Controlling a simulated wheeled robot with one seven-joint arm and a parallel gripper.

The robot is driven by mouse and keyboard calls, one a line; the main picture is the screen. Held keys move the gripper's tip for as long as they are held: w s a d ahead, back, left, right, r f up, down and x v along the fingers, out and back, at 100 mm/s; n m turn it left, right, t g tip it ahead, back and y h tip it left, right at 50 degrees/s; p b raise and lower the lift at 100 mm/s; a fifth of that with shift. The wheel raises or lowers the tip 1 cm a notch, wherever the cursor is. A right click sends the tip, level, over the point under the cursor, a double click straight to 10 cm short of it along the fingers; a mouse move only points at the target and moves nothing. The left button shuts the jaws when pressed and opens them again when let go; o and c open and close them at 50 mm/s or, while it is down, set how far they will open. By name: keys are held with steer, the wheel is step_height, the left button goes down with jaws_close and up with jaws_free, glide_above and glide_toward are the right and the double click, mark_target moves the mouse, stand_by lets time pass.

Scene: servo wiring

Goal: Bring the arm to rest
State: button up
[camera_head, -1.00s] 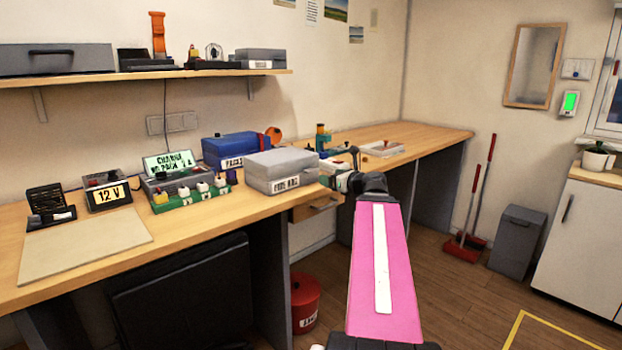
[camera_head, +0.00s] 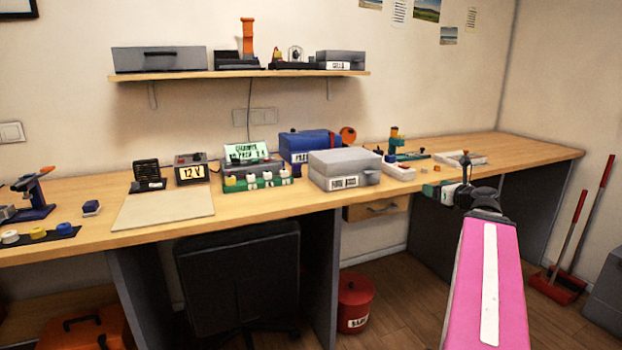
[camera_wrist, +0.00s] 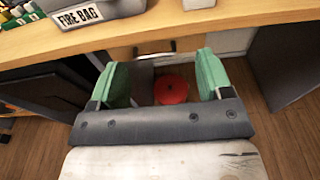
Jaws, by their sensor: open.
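My pink arm (camera_head: 487,285) reaches out at the right of the head view, in front of the workbench. My gripper (camera_head: 432,190) is at its far end, close to the bench's front edge, to the right of the grey fire bag box. In the wrist view my gripper (camera_wrist: 165,80) shows its two green fingers wide apart with nothing between them. The red bin on the floor shows in the gap, well below the fingers.
The workbench (camera_head: 540,152) carries the fire bag box (camera_head: 335,163), a blue case (camera_head: 308,143), a charger (camera_head: 250,165) and a 12 V supply (camera_head: 190,172). A drawer (camera_head: 375,207) sits under the bench top. A black chair (camera_head: 235,275) and the red bin (camera_head: 355,300) stand below.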

steer(key=s+a+f+n+g, duration=0.1)
steer(key=a+f+n+g, duration=0.3)
steer(key=a+f+n, duration=0.45)
steer(key=a+f+n+g, duration=0.4)
steer(key=a+f+n, duration=0.2)
steer(key=f, duration=0.6)
steer(key=s+a+f+n+g+h, duration=0.3)
steer(key=s+f+n, duration=0.2)
steer(key=f+n, duration=0.3)
steer(key=s+a+f+n+g+h, duration=0.3)
steer(key=s+a+f+n+g, duration=0.1)
steer(key=f+n, duration=0.5)
steer(key=shift+s, duration=0.45)
